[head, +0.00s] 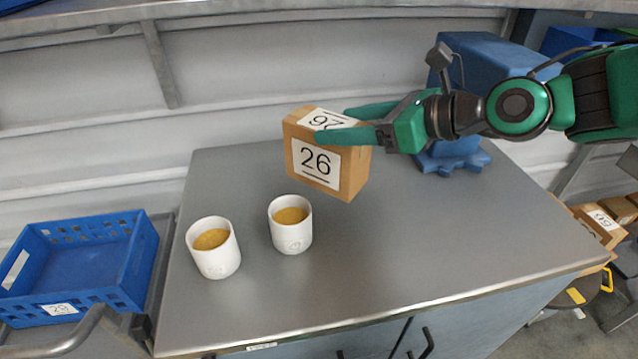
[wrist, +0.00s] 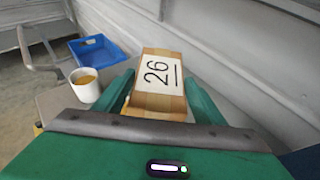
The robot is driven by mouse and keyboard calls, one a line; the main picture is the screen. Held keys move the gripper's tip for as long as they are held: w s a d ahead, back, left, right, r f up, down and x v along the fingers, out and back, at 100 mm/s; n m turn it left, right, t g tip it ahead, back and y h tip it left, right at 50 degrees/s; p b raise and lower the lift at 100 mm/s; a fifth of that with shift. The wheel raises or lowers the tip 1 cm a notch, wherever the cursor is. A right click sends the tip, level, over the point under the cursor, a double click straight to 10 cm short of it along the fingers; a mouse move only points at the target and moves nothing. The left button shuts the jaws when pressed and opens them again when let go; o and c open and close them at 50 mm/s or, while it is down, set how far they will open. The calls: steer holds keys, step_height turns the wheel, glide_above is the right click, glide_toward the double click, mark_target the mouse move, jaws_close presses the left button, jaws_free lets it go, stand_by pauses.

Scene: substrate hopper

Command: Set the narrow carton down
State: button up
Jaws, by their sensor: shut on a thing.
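The narrow carton (head: 352,176) is a brown cardboard box with white labels, one reading 26 on its side and another on its top. My gripper (head: 340,122) is shut on it, with green fingers on either side. The carton is tilted and appears held above the grey counter (head: 400,250), though the gap beneath it is hard to judge. In the wrist view the carton (wrist: 160,102) sits between the two fingers, its 26 label facing the camera. The carton's far side is hidden.
Two white cups with yellowish contents stand left of the carton: one nearer it (head: 291,236), one farther left (head: 215,260). A blue crate (head: 135,262) lies beyond the counter's left edge. A blue object (head: 470,60) stands at the back right. The front right counter is clear.

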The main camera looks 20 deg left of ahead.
steer(key=w+f, duration=1)
steer(key=w, duration=0.1)
steer(key=shift+d+f, duration=0.35)
steer(key=shift+w+f, duration=0.1)
steer(key=o, duration=2)
steer(key=shift+c, duration=0.2)
steer(key=v, duration=1.2)
steer(key=shift+d, duration=0.1)
